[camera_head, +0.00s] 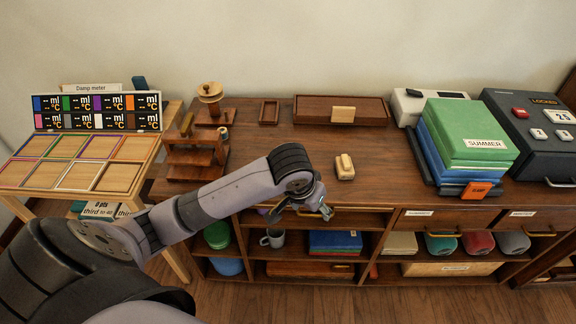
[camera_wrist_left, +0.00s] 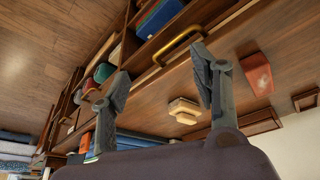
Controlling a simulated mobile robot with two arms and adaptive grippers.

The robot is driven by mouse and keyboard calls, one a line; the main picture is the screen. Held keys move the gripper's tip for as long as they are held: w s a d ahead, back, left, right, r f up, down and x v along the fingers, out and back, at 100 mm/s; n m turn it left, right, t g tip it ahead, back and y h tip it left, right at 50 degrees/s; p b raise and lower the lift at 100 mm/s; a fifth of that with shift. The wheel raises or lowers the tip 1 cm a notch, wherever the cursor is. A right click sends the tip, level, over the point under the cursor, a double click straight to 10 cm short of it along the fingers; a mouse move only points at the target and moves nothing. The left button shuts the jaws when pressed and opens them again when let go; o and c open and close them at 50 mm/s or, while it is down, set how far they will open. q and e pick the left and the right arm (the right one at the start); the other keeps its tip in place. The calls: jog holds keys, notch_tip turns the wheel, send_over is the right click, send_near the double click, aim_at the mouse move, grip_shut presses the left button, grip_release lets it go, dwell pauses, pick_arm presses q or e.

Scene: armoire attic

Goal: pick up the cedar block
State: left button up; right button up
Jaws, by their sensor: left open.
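The cedar block (camera_head: 344,166) appears to be the pale wooden block lying on the dresser top, right of my left gripper. It also shows in the left wrist view (camera_wrist_left: 184,110), between and beyond the two fingers. My left gripper (camera_head: 302,208) is open and empty, at the front edge of the dresser top, left of and nearer than the block, not touching it. Its spread fingers show in the wrist view (camera_wrist_left: 158,82). My right gripper is not in view.
The dresser top (camera_head: 300,155) is bare around the block. A long wooden box (camera_head: 318,108) and a small tray (camera_head: 269,112) lie behind. A tiered wooden stand (camera_head: 190,165) is left. The green SUMMER box (camera_head: 465,128) stacks on blue ones at right. Open shelves lie below.

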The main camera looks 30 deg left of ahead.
pick_arm(q)
jog(key=w+a+r+n+y, duration=0.2)
jog(key=w+a+r+n, duration=0.4)
jog(key=a+r, duration=0.6)
jog(key=shift+m, duration=0.3)
jog(key=x, duration=1.3)
jog(key=shift+w+a, duration=0.2)
jog(key=shift+a, duration=0.2)
jog(key=shift+a+x, duration=0.1)
jog(key=shift+x, duration=1.25)
jog(key=shift+a+x, duration=0.15)
jog(key=shift+x, duration=1.2)
jog(key=shift+s, duration=0.1)
jog(key=shift+c, duration=0.2)
jog(key=shift+r, duration=0.1)
jog(key=c, duration=1.2)
